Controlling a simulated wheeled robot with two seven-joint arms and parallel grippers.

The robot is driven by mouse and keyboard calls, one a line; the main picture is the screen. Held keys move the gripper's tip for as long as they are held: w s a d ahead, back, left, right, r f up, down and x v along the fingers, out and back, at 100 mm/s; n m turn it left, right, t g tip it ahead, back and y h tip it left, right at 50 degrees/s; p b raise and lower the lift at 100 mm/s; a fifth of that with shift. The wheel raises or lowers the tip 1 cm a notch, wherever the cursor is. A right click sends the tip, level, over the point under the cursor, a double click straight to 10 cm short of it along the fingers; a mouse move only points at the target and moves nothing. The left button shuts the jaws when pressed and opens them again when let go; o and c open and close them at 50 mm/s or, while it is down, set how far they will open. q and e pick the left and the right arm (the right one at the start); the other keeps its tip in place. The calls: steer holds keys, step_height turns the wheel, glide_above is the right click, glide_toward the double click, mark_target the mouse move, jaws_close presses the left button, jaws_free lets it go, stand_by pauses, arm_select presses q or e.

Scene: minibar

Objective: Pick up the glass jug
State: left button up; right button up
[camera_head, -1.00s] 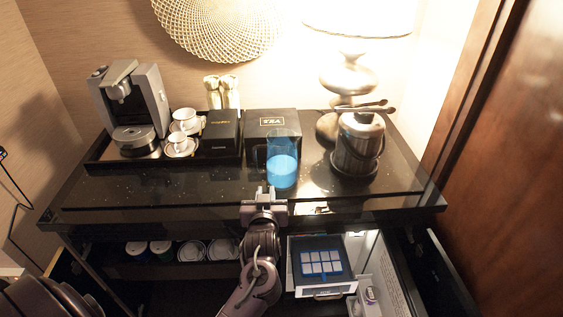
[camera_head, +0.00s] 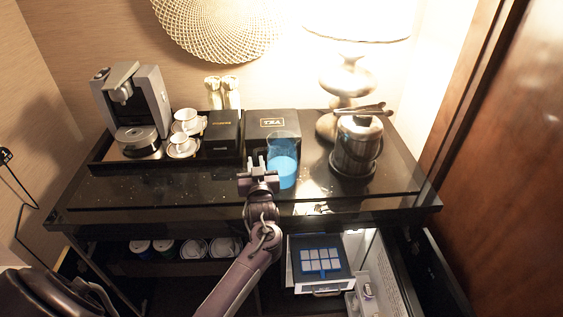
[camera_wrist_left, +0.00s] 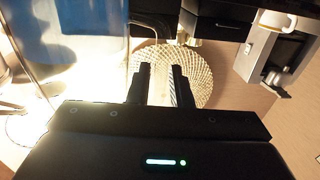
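The glass jug (camera_head: 283,163), clear with blue liquid in it, stands upright on the dark counter in front of the black tea box. My left gripper (camera_head: 258,163) is close beside the jug, on its left, near the counter's front. In the left wrist view its two fingers (camera_wrist_left: 160,84) are apart with nothing between them. That view shows the jug (camera_wrist_left: 68,50) large at the left, outside the fingers. I cannot tell whether the gripper touches it. My right gripper is not in view.
The black tea box (camera_head: 272,122) stands behind the jug. A metal ice bucket (camera_head: 355,148) is to its right. A tray with cups (camera_head: 181,144) and a coffee machine (camera_head: 137,105) is at the left. An open drawer (camera_head: 320,264) is below. The counter's front left is clear.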

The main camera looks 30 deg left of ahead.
arm_select(q)
steer(key=shift+c, duration=0.2)
jaws_close()
steer(key=shift+s, duration=0.1)
stand_by(1.0)
steer(key=shift+r, duration=0.15)
